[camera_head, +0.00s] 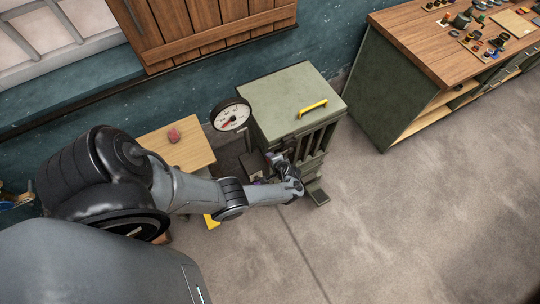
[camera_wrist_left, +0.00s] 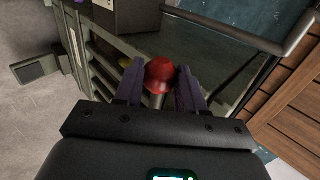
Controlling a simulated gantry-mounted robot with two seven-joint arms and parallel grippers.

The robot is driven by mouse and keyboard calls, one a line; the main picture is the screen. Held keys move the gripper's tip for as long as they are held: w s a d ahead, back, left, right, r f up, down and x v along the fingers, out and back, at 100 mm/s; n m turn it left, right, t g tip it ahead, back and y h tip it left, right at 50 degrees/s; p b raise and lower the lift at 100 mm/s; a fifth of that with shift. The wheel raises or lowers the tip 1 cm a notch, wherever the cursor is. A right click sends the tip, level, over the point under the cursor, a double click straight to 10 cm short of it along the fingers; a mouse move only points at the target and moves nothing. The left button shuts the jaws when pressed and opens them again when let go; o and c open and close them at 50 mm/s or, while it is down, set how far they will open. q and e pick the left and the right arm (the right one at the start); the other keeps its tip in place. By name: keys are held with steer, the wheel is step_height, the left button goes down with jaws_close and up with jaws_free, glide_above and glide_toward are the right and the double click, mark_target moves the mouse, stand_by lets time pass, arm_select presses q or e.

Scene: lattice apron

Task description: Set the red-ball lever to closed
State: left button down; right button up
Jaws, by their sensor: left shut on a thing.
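The red-ball lever shows in the left wrist view as a glossy red ball (camera_wrist_left: 160,74) on a short pale metal rod (camera_wrist_left: 158,101). My left gripper (camera_wrist_left: 159,84) has its two dark purple fingers on either side of the ball and is shut on it. In the head view my left arm (camera_head: 205,193) reaches across to the front of a green cabinet (camera_head: 290,92) with a slatted side and a yellow handle (camera_head: 312,108) on top. The ball is hidden by my wrist there. The lever's position marks cannot be made out. My right gripper is not in view.
A round white gauge (camera_head: 231,115) stands left of the cabinet. A small wooden table (camera_head: 188,153) holds a red object (camera_head: 173,135). A workbench (camera_head: 425,50) with small parts stands at the right. The floor (camera_head: 410,215) right of the cabinet is clear.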

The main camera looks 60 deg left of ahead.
arm_select(q)
steer(key=shift+r, duration=0.1)
steer(key=c, duration=0.9)
jaws_free()
steer(key=shift+c, duration=0.2)
steer(key=p+v, duration=0.3)
steer(key=v, duration=0.7)
steer(key=shift+d+r, duration=0.25)
